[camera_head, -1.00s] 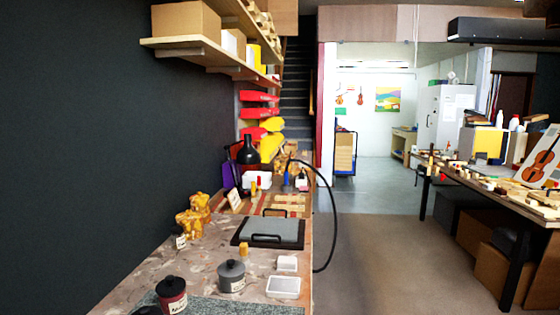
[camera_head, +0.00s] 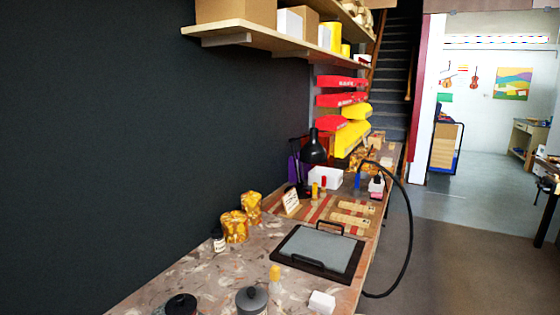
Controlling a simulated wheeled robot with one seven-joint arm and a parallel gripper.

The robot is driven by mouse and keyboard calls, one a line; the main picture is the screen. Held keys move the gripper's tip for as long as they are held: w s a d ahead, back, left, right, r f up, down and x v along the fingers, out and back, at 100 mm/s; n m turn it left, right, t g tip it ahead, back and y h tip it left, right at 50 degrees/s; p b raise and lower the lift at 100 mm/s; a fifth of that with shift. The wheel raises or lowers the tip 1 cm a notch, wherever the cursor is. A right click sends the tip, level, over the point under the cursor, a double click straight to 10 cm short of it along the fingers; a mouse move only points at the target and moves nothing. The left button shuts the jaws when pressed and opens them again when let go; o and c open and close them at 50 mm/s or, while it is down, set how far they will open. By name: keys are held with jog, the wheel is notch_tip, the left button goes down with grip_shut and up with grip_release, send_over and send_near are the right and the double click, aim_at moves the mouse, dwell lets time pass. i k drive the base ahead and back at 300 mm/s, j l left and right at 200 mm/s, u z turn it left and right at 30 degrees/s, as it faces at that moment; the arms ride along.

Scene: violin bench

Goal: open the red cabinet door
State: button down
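No red cabinet door that I can make out is in view. Red bins (camera_head: 342,82) and yellow bins (camera_head: 352,138) are stacked on the wall at the far end of the bench, too small to tell in detail. A dark red vertical post or frame edge (camera_head: 417,95) stands beside the stairs. My gripper is not in view.
A long workbench (camera_head: 160,277) runs along the dark wall, holding a black-framed tray (camera_head: 274,257), jars, gold figures (camera_head: 235,226) and a black lamp (camera_head: 314,147). A wooden shelf (camera_head: 225,31) juts out above. A black hose (camera_head: 411,215) loops off the bench edge. Open floor (camera_head: 455,262) lies right.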

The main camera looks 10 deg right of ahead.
aim_at(331, 138)
jog(key=l+z, duration=0.2)
jog(key=z, duration=0.25)
jog(key=i+l+z, duration=0.3)
jog(key=i, duration=0.15)
jog(key=i+l+z, duration=0.15)
jog(key=i+z, duration=0.15)
jog(key=i, duration=0.2)
jog(key=i+z, duration=0.3)
jog(key=i, duration=0.2)
jog(key=i+u, duration=0.1)
jog(key=i, duration=0.35)
jog(key=i+l+u, duration=0.1)
jog(key=i, duration=0.3)
jog(key=i+l+u, duration=0.1)
jog(key=i, duration=0.35)
jog(key=i+l+u, duration=0.15)
jog(key=i, duration=0.25)
jog(key=i+l+u, duration=0.25)
jog(key=i+u, duration=0.2)
jog(key=i, duration=0.15)
jog(key=i+l+u, duration=0.45)
jog(key=i, duration=0.15)
jog(key=i+j, duration=0.15)
jog(key=j, duration=0.15)
jog(key=i+j, duration=0.15)
jog(key=j, duration=0.15)
jog(key=i+j, duration=0.15)
jog(key=j, duration=0.15)
